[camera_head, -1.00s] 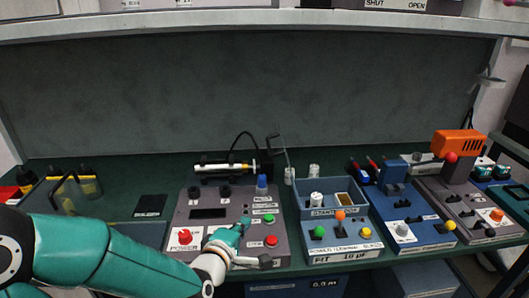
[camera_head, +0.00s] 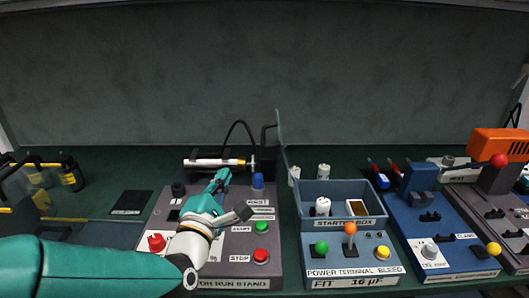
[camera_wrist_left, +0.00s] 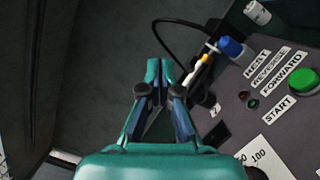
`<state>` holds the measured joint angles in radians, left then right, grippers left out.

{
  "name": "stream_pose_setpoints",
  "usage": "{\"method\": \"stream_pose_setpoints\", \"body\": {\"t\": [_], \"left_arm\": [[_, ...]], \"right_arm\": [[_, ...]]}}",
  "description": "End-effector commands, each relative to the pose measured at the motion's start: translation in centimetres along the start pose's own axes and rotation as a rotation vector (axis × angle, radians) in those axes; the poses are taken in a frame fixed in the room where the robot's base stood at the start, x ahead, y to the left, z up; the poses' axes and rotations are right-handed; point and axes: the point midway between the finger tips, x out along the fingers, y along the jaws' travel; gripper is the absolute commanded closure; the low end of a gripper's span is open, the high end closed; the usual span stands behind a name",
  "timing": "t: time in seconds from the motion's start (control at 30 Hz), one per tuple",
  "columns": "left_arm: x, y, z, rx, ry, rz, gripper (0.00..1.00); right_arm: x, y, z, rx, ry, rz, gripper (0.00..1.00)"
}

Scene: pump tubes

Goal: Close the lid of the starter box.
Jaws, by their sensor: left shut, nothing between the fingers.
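The starter box (camera_head: 345,222) is a blue-grey open-topped box right of centre in the head view. It holds a small white cylinder (camera_head: 322,206). Its lid (camera_head: 281,135) looks like a thin grey-green panel, seen almost edge-on, standing up at the box's left side, so the box is open. My left gripper (camera_head: 221,179) is above the run stand panel, left of the lid and apart from it. In the left wrist view its fingers (camera_wrist_left: 159,68) are together with nothing between them. The box and lid do not show there. My right gripper is not in view.
The run stand (camera_head: 240,274) has a green button (camera_head: 261,227), a red button (camera_head: 260,256) and a blue knob (camera_head: 257,181). A control panel with an orange-topped lever (camera_head: 350,229) is in front of the box. A blue device (camera_head: 420,180) is to the right.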

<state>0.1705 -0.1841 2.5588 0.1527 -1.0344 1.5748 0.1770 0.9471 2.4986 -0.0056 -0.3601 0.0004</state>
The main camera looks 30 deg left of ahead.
Motion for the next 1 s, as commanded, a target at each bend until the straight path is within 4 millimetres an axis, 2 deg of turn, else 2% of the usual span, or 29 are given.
{"method": "stream_pose_setpoints", "body": {"t": [0.17,0.33,0.6,0.7,0.83,1.0], "left_arm": [[1.2,-0.2,0.9,0.001,-0.014,-0.009,1.00],[3.2,-0.3,1.3,-0.001,-0.021,-0.017,1.00],[9.2,-0.7,1.6,-0.002,-0.026,-0.014,1.00],[10.8,-0.7,2.2,-0.003,-0.031,-0.015,1.00],[10.9,-0.8,4.3,-0.004,-0.033,-0.017,1.00],[11.2,-0.9,5.4,-0.003,-0.031,-0.014,1.00]], "right_arm": [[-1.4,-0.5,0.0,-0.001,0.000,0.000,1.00],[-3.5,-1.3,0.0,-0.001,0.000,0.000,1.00],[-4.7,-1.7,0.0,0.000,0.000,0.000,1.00],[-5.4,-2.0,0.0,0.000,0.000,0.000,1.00],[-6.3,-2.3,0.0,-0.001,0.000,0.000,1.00],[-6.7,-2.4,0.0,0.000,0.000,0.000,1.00]]}}
